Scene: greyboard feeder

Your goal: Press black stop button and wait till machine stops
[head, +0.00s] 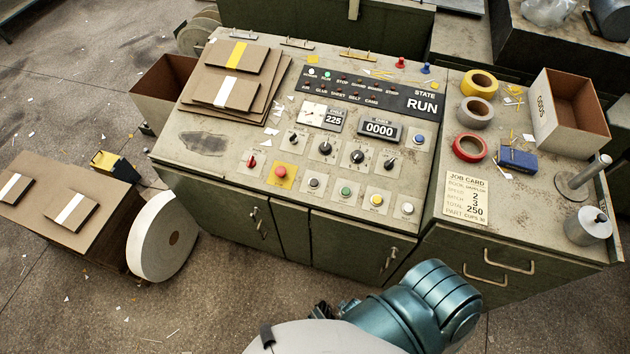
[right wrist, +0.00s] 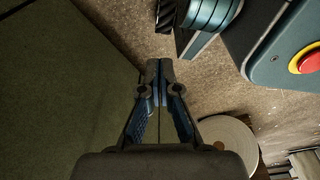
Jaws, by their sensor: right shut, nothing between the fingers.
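The control panel (head: 240,140) is on the slanted top of a green cabinet. A small dark, apparently black button (head: 314,183) sits in its lower row, between the red mushroom button (head: 281,170) on a yellow plate and a green button (head: 345,190). Its label is too small to read. The state display (head: 423,104) reads RUN, and the counter (head: 380,129) reads 0000. My right gripper (right wrist: 159,75) is shut and empty in the right wrist view, beside a plain green surface and apart from the buttons. My left gripper is not in view.
Cardboard sheets (head: 228,85) lie on the panel's upper left. Tape rolls (head: 470,147), a blue box (head: 518,160) and an open carton (head: 570,112) stand on the right. A white paper roll (head: 160,237) stands on the floor at left. The lower button row is unobstructed.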

